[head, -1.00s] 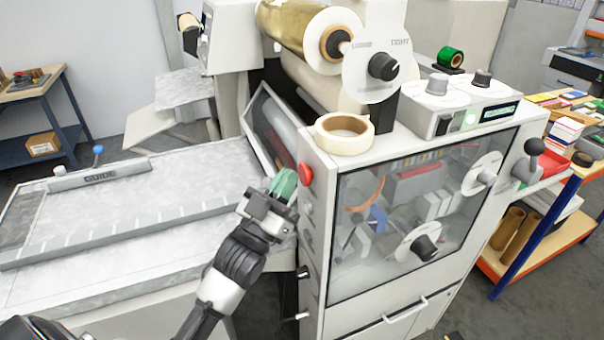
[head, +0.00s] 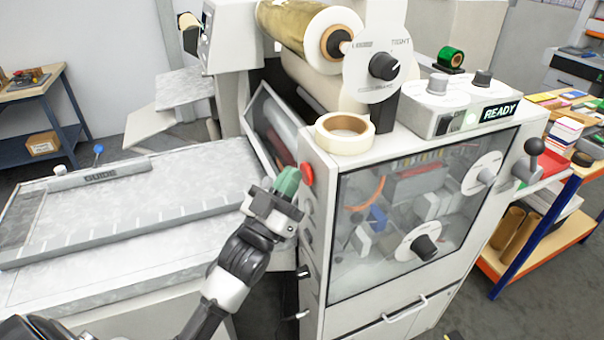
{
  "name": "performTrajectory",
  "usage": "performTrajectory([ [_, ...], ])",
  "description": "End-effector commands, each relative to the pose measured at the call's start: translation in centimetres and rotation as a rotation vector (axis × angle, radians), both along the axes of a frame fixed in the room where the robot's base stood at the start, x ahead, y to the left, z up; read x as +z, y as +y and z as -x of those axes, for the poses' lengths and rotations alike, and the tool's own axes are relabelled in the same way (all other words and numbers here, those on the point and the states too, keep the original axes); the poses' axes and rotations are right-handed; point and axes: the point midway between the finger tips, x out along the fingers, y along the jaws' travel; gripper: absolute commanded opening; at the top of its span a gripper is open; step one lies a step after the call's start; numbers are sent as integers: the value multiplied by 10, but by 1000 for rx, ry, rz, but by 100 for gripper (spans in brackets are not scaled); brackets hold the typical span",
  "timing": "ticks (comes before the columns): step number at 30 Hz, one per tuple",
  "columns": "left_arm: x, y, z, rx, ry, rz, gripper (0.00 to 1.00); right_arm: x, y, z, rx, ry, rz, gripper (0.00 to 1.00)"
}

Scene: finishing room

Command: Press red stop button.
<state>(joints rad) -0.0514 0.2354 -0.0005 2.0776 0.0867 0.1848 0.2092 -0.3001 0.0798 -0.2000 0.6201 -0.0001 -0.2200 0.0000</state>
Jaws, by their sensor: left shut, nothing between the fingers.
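The red stop button (head: 307,174) sits on the narrow left-hand edge of the machine's front cabinet (head: 318,225), near its top, beside the glass panel. My left gripper (head: 288,182) is shut and empty, with green fingertips pointing up toward the button from its left. The fingertips are very close to the button; I cannot tell whether they touch it. The small display (head: 499,111) on top of the machine reads READY. My right gripper is not in view.
A roll of tape (head: 344,143) lies on the cabinet top. The guide table (head: 130,205) stretches out left of my gripper. Dark and light levers (head: 303,272) stick out below the button. A shelf cart (head: 545,235) stands at the right.

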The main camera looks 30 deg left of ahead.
Motion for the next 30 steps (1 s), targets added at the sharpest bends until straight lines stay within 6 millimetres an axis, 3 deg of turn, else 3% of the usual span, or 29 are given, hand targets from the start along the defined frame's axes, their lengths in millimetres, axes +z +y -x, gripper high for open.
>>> performTrajectory([
  [30,0,10,12,-1,0,-1,0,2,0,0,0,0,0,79],
])
